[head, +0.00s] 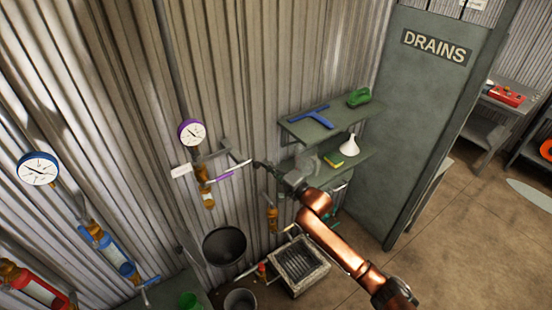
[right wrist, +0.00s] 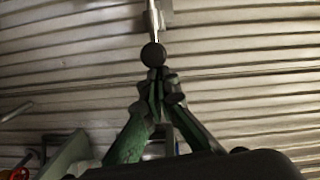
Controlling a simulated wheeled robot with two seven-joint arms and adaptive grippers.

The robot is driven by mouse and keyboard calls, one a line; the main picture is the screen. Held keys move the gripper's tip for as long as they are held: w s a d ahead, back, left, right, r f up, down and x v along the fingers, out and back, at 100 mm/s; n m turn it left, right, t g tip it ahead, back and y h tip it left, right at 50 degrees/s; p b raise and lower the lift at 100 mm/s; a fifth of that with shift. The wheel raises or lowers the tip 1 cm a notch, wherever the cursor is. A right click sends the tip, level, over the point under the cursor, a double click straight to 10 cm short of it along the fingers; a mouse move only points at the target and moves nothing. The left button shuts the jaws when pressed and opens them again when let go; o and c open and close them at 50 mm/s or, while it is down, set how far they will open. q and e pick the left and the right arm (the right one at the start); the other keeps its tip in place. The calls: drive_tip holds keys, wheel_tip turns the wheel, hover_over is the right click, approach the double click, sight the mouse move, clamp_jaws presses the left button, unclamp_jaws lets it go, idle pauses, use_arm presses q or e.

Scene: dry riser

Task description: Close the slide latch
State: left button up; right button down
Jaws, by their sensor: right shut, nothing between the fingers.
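A light rod (head: 236,169) with a dark end stands out from a grey bracket on the corrugated wall, right of the purple gauge; I take it for the slide latch. In the right wrist view, a round black knob (right wrist: 153,55) sits at the end of a pale metal rod (right wrist: 155,22). My right gripper (head: 266,168) reaches up to the knob end of the rod. In the right wrist view its fingers (right wrist: 157,78) are together, with tips right at the knob; I cannot tell if they touch it. Nothing is between them. My left gripper is out of view.
A purple gauge (head: 191,133) and a brass valve (head: 204,186) with a purple handle are close by at left. Green shelves (head: 308,129) stand at right, behind my arm.

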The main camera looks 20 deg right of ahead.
drive_tip(key=shift+s+a, duration=0.2)
drive_tip(key=shift+a, duration=0.3)
drive_tip(key=shift+a, duration=0.1)
